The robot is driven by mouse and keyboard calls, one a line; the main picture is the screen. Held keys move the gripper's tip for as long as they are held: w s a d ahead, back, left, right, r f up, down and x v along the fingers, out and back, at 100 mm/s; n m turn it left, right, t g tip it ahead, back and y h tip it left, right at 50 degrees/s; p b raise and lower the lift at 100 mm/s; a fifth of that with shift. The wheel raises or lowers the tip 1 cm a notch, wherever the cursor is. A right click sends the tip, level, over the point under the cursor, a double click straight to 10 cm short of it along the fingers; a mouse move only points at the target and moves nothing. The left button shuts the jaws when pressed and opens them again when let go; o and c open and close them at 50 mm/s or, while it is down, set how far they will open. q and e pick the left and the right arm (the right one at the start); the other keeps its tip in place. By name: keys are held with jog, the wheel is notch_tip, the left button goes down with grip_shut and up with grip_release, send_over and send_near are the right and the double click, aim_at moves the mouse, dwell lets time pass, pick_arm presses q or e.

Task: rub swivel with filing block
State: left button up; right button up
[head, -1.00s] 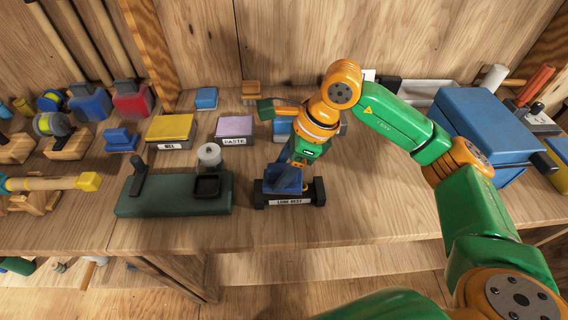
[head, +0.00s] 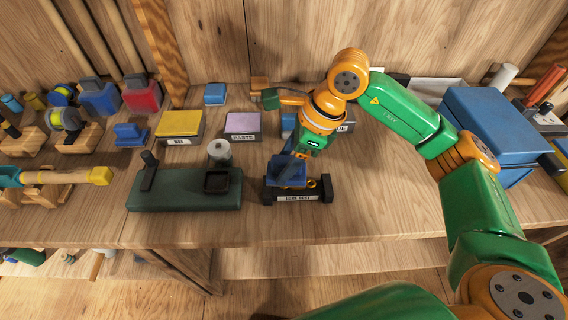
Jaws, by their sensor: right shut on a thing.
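My right gripper (head: 297,153) reaches down over the black lure rest (head: 297,198) at the front of the bench. It is shut on a blue block (head: 288,172), which I take to be the filing block. The block sits tilted just above or against the rest; whether it touches cannot be told. A small gold-coloured piece (head: 312,183) shows at the right part of the rest, beside the block, and may be the swivel. The block and gripper hide the rest's middle. My left gripper is not in view.
Left of the rest is a dark green base (head: 190,199) with a post, a clear cylinder and a black tray. Behind stand the yellow-topped box (head: 179,125) and the purple paste box (head: 242,126). A large blue box (head: 495,130) stands right. Bench front right is clear.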

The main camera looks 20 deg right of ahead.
jog(key=v, duration=0.1)
jog(key=p+v, duration=0.1)
jog(key=v, duration=0.1)
jog(key=shift+w+a+r+p, duration=0.1)
jog(key=shift+a+r+p, duration=0.1)
jog(key=shift+p, duration=0.1)
jog(key=shift+a+r+p, duration=0.1)
jog(key=shift+r+p, duration=1.1)
jog(key=shift+r, duration=0.55)
